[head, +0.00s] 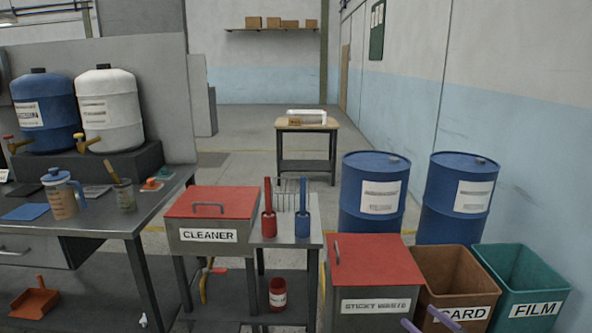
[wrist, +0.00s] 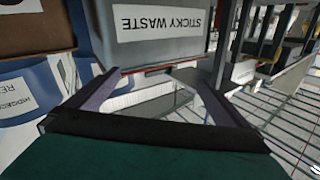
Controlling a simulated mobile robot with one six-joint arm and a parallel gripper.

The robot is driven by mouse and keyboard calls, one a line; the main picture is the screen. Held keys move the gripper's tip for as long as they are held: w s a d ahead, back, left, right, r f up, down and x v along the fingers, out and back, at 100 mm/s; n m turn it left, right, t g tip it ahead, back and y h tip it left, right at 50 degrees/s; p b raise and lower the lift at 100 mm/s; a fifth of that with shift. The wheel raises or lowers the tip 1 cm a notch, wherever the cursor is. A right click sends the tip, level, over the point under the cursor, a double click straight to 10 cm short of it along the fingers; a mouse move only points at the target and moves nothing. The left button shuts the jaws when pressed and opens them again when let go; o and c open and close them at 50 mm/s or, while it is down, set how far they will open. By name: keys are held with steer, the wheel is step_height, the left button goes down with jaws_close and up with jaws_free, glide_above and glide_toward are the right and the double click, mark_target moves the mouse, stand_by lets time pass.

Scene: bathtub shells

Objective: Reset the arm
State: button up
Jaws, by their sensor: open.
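My gripper (head: 420,315) shows at the bottom edge of the head view as two purple-grey fingertips, in front of the sticky waste bin and the card bin. In the wrist view my gripper (wrist: 157,80) has its two fingers spread apart, with nothing between the tips. The rest of my arm is out of the head view. A dark bar and a green surface fill the bottom of the wrist view; I cannot tell what they are. The wrist picture shows the sticky waste label upside down.
The red-lidded sticky waste bin (head: 375,262), brown card bin (head: 455,263) and green film bin (head: 524,260) stand close in front. Blue drums (head: 375,225) stand behind them. Left are the red-lidded cleaner box (head: 212,202) and a grey workbench (head: 100,222). Open floor lies farther back.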

steer(key=w+a+f+m+h+p, duration=0.2)
steer(key=w+a+f+h+p, duration=0.15)
steer(key=a, duration=0.65)
steer(key=w+a+f+m+h+p, duration=0.2)
steer(key=a+f+m+p, duration=0.15)
steer(key=a, duration=0.65)
steer(key=s+a+f+g+h+p, duration=0.2)
steer(key=s+f+g, duration=0.5)
steer(key=s, duration=0.4)
steer(key=s+a+f+g+h+p, duration=0.25)
steer(key=s+f+g, duration=0.25)
steer(key=s+f, duration=0.55)
steer(key=s+a+r+n+g, duration=0.1)
steer(key=s+g, duration=0.3)
steer(key=s, duration=0.7)
steer(key=s+a+r+n+g+y, duration=0.1)
steer(key=s+g, duration=0.4)
steer(key=s, duration=0.6)
steer(key=shift+a+r+b, duration=0.4)
steer(key=shift+a+r, duration=0.05)
steer(key=shift+a, duration=0.15)
steer(key=shift+w, duration=0.1)
